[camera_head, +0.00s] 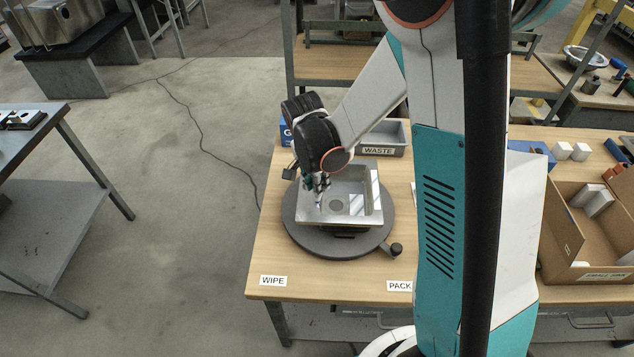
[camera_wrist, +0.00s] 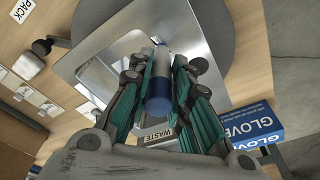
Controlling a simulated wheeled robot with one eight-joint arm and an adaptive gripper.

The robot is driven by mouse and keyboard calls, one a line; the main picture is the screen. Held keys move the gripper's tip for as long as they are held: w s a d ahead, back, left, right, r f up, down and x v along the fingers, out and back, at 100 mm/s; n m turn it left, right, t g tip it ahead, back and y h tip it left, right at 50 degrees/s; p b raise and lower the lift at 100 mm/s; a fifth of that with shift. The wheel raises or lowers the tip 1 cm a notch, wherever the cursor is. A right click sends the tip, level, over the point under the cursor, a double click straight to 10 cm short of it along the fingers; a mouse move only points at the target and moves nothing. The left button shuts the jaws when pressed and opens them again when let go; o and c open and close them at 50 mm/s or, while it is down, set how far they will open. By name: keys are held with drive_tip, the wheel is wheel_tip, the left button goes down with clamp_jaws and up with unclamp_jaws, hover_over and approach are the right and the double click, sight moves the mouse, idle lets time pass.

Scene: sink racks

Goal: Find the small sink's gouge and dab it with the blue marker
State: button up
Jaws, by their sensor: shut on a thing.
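The small sink (camera_head: 364,200) is a shiny square metal basin on a round dark turntable (camera_head: 300,236) on the wooden bench. My gripper (camera_head: 318,184) is over the sink's left rim, pointing down. In the wrist view my gripper (camera_wrist: 160,78) is shut on the blue marker (camera_wrist: 158,100), a cylinder with a blue end and a paler middle. The marker's far end points at the sink's metal surface (camera_wrist: 112,50); I cannot tell whether it touches. I cannot make out a gouge in either view. My arm hides part of the bench.
A grey bin marked WASTE (camera_head: 395,142) stands behind the sink, with a blue glove box (camera_head: 286,133) to its left. WIPE (camera_head: 273,281) and PACK (camera_head: 399,286) labels lie along the front edge. A cardboard box (camera_head: 560,232) with white blocks stands at right.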

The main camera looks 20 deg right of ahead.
drive_tip(key=shift+r+p, duration=2.15)
drive_tip(key=shift+r, duration=1.35)
